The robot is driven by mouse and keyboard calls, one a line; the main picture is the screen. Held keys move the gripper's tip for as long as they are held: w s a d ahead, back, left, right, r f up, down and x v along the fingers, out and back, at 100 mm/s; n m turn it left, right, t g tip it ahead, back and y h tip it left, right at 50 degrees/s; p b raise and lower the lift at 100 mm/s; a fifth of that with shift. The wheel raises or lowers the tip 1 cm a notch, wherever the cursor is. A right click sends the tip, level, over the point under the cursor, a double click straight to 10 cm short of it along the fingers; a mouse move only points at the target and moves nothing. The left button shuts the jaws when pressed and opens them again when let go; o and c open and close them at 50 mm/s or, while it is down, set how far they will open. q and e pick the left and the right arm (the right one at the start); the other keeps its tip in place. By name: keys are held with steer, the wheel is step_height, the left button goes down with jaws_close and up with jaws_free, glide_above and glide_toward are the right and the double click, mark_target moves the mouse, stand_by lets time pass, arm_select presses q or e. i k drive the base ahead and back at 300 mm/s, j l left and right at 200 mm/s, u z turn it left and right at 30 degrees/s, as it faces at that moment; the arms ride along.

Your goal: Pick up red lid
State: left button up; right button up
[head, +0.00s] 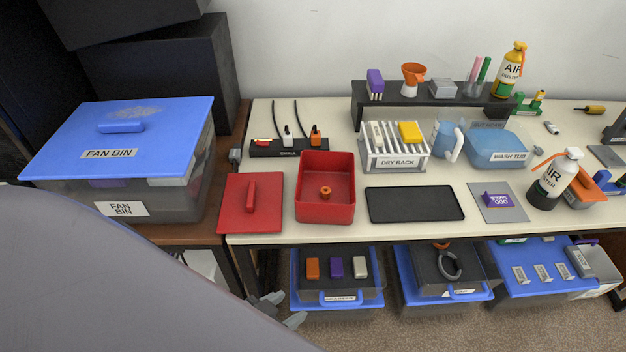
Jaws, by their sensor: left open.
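The red lid (235,218) lies flat at the left front of the white table, with a raised red bar handle on top. It sits just left of an open red box (325,215), which holds a small orange part (326,192). My left gripper (287,309) is open and empty, low in front of the table and below the lid's front edge. It is apart from the lid, and part of it is hidden behind my grey arm. My right gripper is out of view.
A fan bin (125,130) with a blue lid stands left on a brown table. Behind the red lid is a power strip (288,148). A black mat (415,203) lies right of the red box. Blue-lidded bins (337,300) sit below the table edge.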

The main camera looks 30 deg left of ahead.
mark_target(252, 202)
steer(key=u, duration=1.35)
